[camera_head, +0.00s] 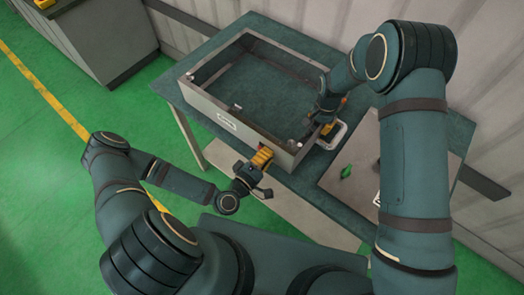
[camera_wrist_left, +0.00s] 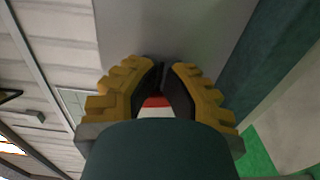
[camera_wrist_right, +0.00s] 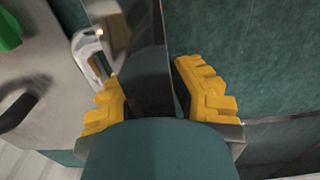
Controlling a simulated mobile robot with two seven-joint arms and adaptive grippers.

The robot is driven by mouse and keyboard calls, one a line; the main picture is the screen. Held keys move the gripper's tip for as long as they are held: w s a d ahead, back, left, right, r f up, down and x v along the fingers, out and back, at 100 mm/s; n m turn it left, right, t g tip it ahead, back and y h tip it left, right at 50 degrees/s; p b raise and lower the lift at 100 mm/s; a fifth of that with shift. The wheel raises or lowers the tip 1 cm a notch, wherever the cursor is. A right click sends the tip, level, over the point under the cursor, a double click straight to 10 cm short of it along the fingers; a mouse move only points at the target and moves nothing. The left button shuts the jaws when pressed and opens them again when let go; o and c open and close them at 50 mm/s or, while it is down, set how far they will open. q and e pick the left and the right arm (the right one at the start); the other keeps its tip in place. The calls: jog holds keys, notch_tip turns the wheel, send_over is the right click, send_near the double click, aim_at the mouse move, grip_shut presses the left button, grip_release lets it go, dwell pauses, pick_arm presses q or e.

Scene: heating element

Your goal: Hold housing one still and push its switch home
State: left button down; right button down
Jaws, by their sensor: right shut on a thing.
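Housing one (camera_head: 195,101) is a grey, open-topped rectangular frame on the green table. My right gripper (camera_head: 328,127) is at its right end, shut on the end wall (camera_wrist_right: 149,70), which stands between the fingers in the right wrist view. My left gripper (camera_head: 262,157) is at the outer face of the front wall, near the right corner. In the left wrist view its fingertips (camera_wrist_left: 166,72) are close together against a grey surface. A red and white part (camera_wrist_left: 156,103), possibly the switch, shows between these fingers. Its seating is hidden by the fingers.
A white handle-shaped piece (camera_head: 333,135) is beside the housing's right end. A grey cabinet (camera_head: 95,40) stands at the upper left. Green floor is open at the left.

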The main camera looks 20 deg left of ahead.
jog(key=shift+s+f, duration=0.15)
pick_arm(q)
jog(key=v, duration=0.8)
dwell(0.4)
pick_arm(e)
jog(key=c, duration=0.9)
grip_release()
jog(key=shift+o, duration=0.2)
